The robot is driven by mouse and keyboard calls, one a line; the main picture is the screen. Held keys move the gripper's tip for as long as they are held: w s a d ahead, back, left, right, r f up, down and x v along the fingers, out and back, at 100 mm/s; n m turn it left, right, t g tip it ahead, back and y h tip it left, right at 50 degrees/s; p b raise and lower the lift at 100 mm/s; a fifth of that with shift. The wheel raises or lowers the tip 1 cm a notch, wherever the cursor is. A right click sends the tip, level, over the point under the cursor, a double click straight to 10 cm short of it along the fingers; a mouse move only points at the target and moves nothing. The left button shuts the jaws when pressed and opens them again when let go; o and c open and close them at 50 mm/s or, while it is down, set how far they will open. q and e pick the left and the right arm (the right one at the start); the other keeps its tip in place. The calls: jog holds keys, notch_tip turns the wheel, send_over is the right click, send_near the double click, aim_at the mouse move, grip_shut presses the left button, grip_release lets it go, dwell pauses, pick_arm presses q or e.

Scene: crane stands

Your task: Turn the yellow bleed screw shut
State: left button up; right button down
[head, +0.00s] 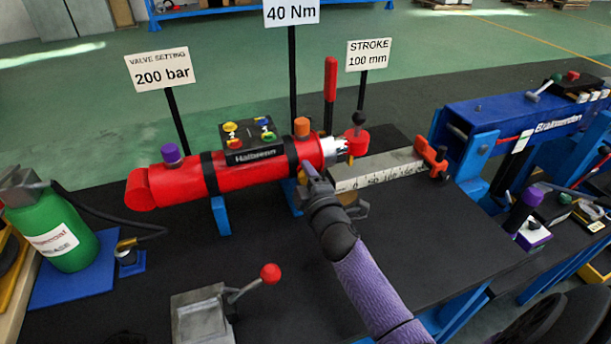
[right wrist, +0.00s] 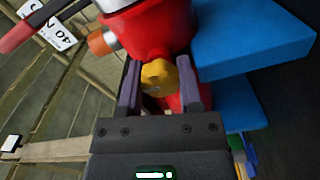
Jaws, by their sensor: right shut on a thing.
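The red cylinder (head: 185,182) lies on blue supports on the black bench, and its red body (right wrist: 155,30) fills the top of the right wrist view. The yellow bleed screw (right wrist: 158,76) sticks out from the red body, between the two fingers of my right gripper (right wrist: 160,82). The gripper is shut on it. In the head view my right gripper (head: 312,178) is at the near side of the cylinder's right end and hides the screw. My left gripper is not in view.
A steel ruler block (head: 385,170) with an orange clamp (head: 431,157) lies just right of my gripper. A pump with a red-knobbed lever (head: 270,274) stands at the front. A green bottle (head: 58,225) stands at left. Signs on posts rise behind the cylinder.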

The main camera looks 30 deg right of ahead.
jog(key=shift+c, duration=1.3)
grip_release()
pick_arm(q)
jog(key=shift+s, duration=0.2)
pick_arm(e)
jog(key=shift+f, duration=0.1)
